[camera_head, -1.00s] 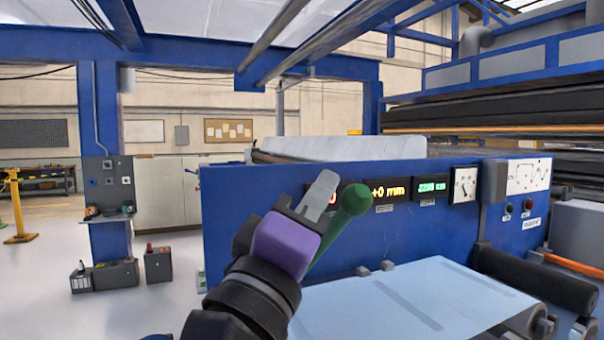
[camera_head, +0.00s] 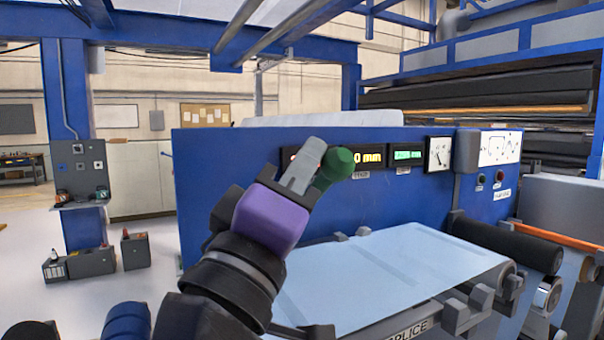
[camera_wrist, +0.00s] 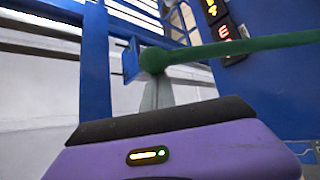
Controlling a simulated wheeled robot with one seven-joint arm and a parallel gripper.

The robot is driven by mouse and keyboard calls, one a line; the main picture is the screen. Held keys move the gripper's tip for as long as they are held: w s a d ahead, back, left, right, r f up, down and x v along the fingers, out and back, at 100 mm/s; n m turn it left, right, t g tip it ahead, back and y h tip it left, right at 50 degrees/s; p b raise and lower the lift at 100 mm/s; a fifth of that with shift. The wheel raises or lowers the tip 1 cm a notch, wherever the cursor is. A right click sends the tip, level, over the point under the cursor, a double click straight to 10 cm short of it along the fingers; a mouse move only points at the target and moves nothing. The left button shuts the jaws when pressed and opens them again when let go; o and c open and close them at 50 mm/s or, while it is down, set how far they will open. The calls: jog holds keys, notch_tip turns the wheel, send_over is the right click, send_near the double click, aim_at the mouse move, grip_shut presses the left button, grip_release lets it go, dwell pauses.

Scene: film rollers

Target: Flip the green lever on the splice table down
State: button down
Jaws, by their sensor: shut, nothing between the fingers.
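The green lever stands raised at the near left side of the splice table (camera_head: 395,265). Its round knob (camera_head: 336,164) shows just right of my gripper (camera_head: 312,150). The purple gripper body hides most of the lever's rod in the head view. In the wrist view the knob (camera_wrist: 155,60) overlaps the tips of my gripper (camera_wrist: 158,82), and the green rod (camera_wrist: 240,46) runs off to the right. My gripper is shut and empty, with its fingers close beside the knob. I cannot tell whether they touch.
A blue machine panel (camera_head: 225,190) with lit displays and a gauge (camera_head: 438,154) stands behind the lever. Black and metal rollers (camera_head: 505,240) lie right of the table. Grey boxes (camera_head: 88,262) stand on the floor at left, with open floor around them.

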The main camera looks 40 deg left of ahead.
jog(key=s+d+f+m+t+h+b, duration=0.1)
jog(key=d+f+b, duration=0.5)
jog(key=f+b, duration=0.6)
jog(key=shift+s+f+m+t+h+b, duration=0.15)
jog(key=shift+s+m+t+h+b, duration=0.25)
jog(key=shift+s+m+h+b, duration=0.65)
jog(key=shift+w+d+y, duration=0.1)
jog(key=shift+w+y, duration=0.2)
jog(key=shift+y, duration=0.15)
